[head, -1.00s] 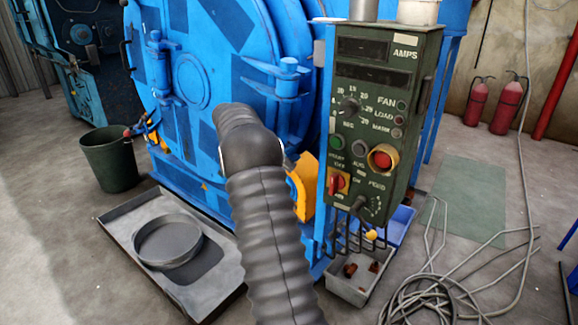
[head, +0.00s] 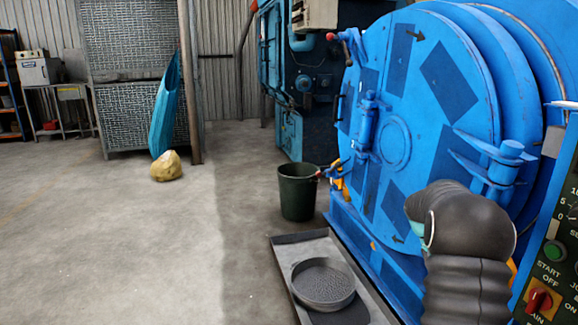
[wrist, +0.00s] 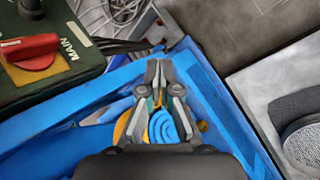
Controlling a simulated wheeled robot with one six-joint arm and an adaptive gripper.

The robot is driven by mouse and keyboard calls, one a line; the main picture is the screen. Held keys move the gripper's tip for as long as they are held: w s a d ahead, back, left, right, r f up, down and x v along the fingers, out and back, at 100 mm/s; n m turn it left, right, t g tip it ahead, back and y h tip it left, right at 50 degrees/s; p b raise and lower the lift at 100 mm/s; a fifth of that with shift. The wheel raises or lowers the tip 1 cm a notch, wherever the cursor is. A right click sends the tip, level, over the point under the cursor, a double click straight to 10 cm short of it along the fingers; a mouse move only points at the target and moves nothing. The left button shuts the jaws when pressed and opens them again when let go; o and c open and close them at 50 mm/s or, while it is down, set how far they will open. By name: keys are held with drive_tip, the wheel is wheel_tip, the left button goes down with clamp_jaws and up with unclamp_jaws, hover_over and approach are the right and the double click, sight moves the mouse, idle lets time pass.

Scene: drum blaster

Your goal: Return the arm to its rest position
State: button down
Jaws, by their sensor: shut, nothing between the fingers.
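My arm, in a dark ribbed sleeve, shows at the lower right of the head view in front of the blue drum machine (head: 440,75). It is bent at the top, and its gripper end is hidden behind the bend. In the wrist view my gripper (wrist: 159,70) is shut with its fingertips together and nothing between them. It is above blue metalwork (wrist: 215,105) of the machine, with blue and orange parts behind the fingers. I cannot tell whether it touches any of them.
A control panel (head: 560,235) stands close right of my arm; its red switch (wrist: 28,48) is upper left in the wrist view. A tray (head: 283,252) with a round pan (head: 323,285) and a green bin (head: 298,192) stand left of the machine.

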drive_tip(key=s+a+r+n+t+y, duration=0.1)
drive_tip(key=s+a+r+n+t, duration=0.1)
drive_tip(key=s+a, duration=0.6)
drive_tip(key=s+a+r+n+t+y, duration=0.1)
drive_tip(key=s+a+r+t, duration=0.4)
drive_tip(key=a, duration=0.7)
drive_tip(key=s+a+r+n+t+y, duration=0.2)
drive_tip(key=s+a+r+n+t, duration=0.2)
drive_tip(key=s+a, duration=0.6)
drive_tip(key=shift+s+a+r, duration=0.3)
drive_tip(key=shift+a, duration=0.3)
